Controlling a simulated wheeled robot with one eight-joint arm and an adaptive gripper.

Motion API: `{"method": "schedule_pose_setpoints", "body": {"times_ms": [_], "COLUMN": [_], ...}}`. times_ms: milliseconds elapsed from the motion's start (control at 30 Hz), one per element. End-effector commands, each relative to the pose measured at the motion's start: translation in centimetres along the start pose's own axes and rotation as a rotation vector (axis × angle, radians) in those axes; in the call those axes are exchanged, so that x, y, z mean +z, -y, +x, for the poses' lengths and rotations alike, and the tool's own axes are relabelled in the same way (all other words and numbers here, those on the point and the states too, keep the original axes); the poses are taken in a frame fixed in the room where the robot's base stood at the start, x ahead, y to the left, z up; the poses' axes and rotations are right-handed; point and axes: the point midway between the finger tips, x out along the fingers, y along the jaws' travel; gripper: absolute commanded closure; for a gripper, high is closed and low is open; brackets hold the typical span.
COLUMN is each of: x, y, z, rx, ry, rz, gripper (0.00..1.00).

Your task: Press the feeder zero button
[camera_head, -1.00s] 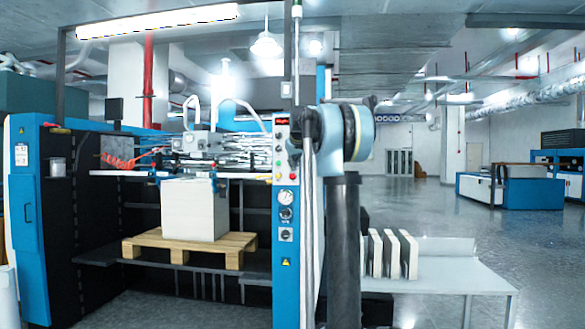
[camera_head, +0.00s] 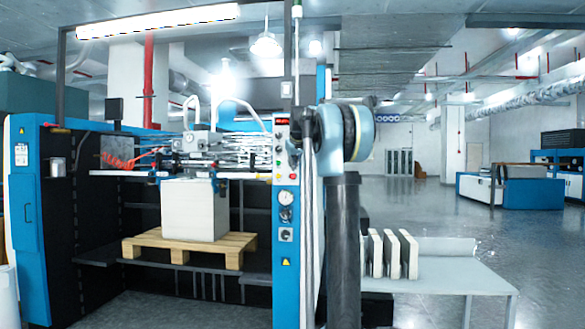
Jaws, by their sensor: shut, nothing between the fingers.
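The feeder's blue control column (camera_head: 286,275) stands upright left of my arm. It carries a red-lit display (camera_head: 282,121), small coloured buttons (camera_head: 279,162) below it, a round gauge (camera_head: 286,197) and dark knobs (camera_head: 286,214). The labels are too small to read, so I cannot tell which button is the feeder zero button. My gripper (camera_head: 299,124) shows as a small dark shape at the column's upper right, beside the display and upper buttons. It is shut and empty. My arm covers part of the column's right side, and I cannot tell whether the gripper touches it.
A white paper stack (camera_head: 190,210) sits on a wooden pallet (camera_head: 150,244) inside the machine. A grey table (camera_head: 455,280) with several upright white blocks (camera_head: 392,254) stands to the right. Open floor (camera_head: 420,210) lies behind it.

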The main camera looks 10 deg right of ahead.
Motion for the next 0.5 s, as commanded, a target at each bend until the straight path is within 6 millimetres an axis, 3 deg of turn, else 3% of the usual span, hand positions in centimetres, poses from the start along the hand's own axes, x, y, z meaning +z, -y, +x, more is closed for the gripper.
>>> {"method": "schedule_pose_setpoints", "body": {"times_ms": [500], "x": [-0.44], "y": [-0.45], "z": [0.41], "rx": [0.000], "ry": [0.000], "rz": [0.000], "gripper": [1.00]}}
